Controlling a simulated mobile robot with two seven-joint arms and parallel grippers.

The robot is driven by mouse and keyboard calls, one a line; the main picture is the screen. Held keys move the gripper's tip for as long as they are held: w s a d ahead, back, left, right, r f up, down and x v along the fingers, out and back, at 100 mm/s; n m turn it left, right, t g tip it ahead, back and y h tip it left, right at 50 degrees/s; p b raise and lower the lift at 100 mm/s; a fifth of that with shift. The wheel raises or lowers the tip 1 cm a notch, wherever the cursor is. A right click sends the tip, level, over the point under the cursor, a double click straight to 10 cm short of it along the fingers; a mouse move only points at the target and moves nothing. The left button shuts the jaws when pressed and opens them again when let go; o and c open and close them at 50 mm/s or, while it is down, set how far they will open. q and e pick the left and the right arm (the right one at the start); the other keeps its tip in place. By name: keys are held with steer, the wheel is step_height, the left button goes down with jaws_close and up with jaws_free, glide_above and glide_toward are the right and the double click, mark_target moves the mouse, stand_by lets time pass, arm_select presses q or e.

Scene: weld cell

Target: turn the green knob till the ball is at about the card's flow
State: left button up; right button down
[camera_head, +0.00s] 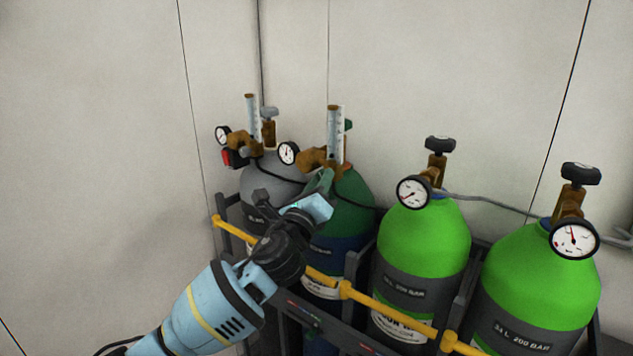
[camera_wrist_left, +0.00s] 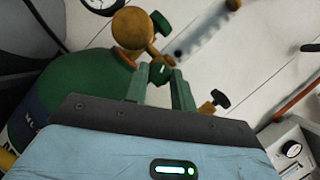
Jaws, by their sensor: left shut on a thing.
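My left gripper (camera_head: 322,184) is at the brass regulator (camera_head: 318,158) on the dark green cylinder (camera_head: 353,192). In the left wrist view its two fingers (camera_wrist_left: 161,84) are shut on the green knob (camera_wrist_left: 160,72), below the brass body (camera_wrist_left: 130,28). In the head view the gripper hides the knob. The clear flow tube (camera_head: 335,134) stands upright on this regulator; it also shows blurred in the left wrist view (camera_wrist_left: 194,40). I cannot make out the ball or its height. I cannot make out the flow card. My right gripper is not in view.
A grey cylinder (camera_head: 275,173) with its own flow tube (camera_head: 253,118) stands to the left. Two bright green cylinders with gauges, one in front (camera_head: 424,235) and one at right (camera_head: 540,280), stand behind a yellow bar (camera_head: 346,291). The pale wall is close behind.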

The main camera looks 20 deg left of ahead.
arm_select(q)
steer(key=n+g, duration=0.2)
steer(key=n, duration=0.5)
steer(key=n+g, duration=0.3)
steer(key=n, duration=0.3)
steer(key=r+n+g, duration=0.1)
steer(key=n+g, duration=0.1)
steer(key=n, duration=0.5)
steer(key=shift+a+n+g, duration=0.1)
steer(key=shift+n+g, duration=0.2)
steer(key=shift+h, duration=0.3)
steer(key=o, duration=1)
steer(key=shift+r, duration=0.1)
steer(key=v, duration=0.7)
steer(key=shift+s+r, duration=0.2)
steer(key=shift+s, duration=0.15)
